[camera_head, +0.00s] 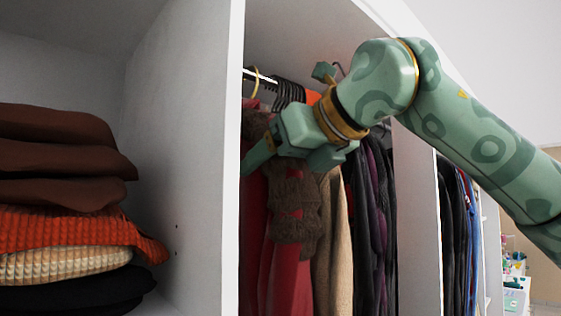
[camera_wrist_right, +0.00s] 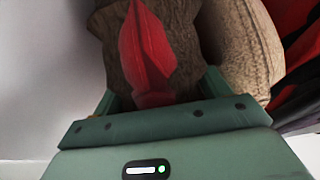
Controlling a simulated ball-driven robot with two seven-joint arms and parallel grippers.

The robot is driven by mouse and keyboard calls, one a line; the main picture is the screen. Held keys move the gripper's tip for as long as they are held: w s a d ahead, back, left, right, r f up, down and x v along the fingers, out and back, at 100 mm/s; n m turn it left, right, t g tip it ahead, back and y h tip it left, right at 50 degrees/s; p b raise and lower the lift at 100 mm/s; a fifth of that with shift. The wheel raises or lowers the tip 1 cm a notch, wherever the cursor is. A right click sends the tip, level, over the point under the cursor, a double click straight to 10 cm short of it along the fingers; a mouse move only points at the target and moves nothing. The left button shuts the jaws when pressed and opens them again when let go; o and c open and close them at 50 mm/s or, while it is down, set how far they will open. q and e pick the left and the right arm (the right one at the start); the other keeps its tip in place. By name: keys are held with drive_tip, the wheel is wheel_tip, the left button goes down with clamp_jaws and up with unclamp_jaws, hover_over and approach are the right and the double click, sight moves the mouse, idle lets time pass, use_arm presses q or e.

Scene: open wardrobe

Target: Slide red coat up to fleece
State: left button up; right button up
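The red coat (camera_head: 290,275) hangs in the open wardrobe section, with shaggy brown trim (camera_head: 295,205) in front of it. In the right wrist view the brown trim (camera_wrist_right: 112,50) and a red fold (camera_wrist_right: 147,50) fill the space between the fingers. My right gripper (camera_head: 293,158) is at the upper part of the red coat, its fingers wide apart on either side of the trim; contact is unclear. The tan fleece-like garment (camera_head: 333,240) hangs just right of it and shows in the wrist view (camera_wrist_right: 240,45). My left gripper is out of view.
A white partition (camera_head: 232,180) stands close left of the coat. The rail carries a yellow hanger (camera_head: 254,82) and several black hangers (camera_head: 288,92). Dark garments (camera_head: 372,220) hang to the right. Folded clothes (camera_head: 65,190) are stacked in the left section.

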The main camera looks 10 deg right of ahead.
drive_tip(key=c, duration=0.6)
drive_tip(key=shift+c, duration=0.2)
drive_tip(key=shift+a, duration=0.15)
drive_tip(key=shift+s+a, duration=0.2)
drive_tip(key=o, duration=1.5)
drive_tip(key=shift+o, duration=1.4)
drive_tip(key=shift+s+a, duration=0.1)
drive_tip(key=shift+a, duration=0.1)
drive_tip(key=shift+s+d+r+b, duration=0.2)
drive_tip(key=shift+s+d+b, duration=0.1)
drive_tip(key=shift+d+b, duration=0.15)
drive_tip(key=b+v, duration=0.2)
drive_tip(key=v, duration=1.3)
drive_tip(key=shift+r+b, duration=0.15)
drive_tip(key=shift+b, duration=0.15)
drive_tip(key=shift+s+a, duration=0.1)
